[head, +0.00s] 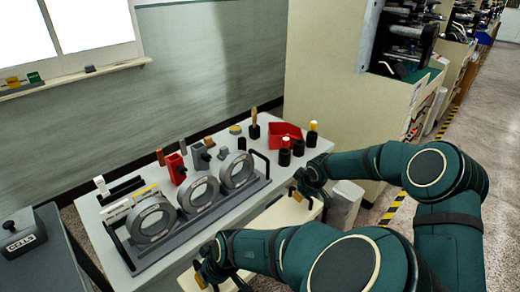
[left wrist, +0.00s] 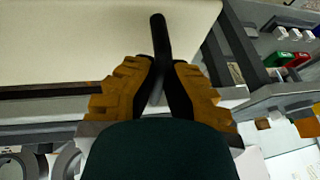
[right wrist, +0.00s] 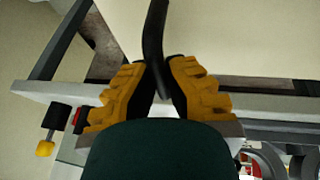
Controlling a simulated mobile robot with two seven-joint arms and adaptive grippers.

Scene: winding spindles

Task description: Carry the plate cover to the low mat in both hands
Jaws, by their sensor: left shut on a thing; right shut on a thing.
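The plate cover is a pale cream, flat-topped piece (head: 285,215) beside the front edge of the table, partly hidden by my left arm. My left gripper (head: 207,274) is at its near left end and is shut on a black bar handle (left wrist: 159,40). My right gripper (head: 300,190) is at its far right end and is shut on another black bar handle (right wrist: 153,40). Broad cream surfaces fill much of both wrist views behind the handles. I cannot make out the low mat in any view.
The grey table (head: 95,215) carries a rack of three upright rings (head: 198,193), a red bin (head: 284,133) and several small tools. A dark box (head: 22,235) stands at the left. A white bin (head: 345,205) stands beside the right arm. Speckled floor (head: 445,135) is open at the right.

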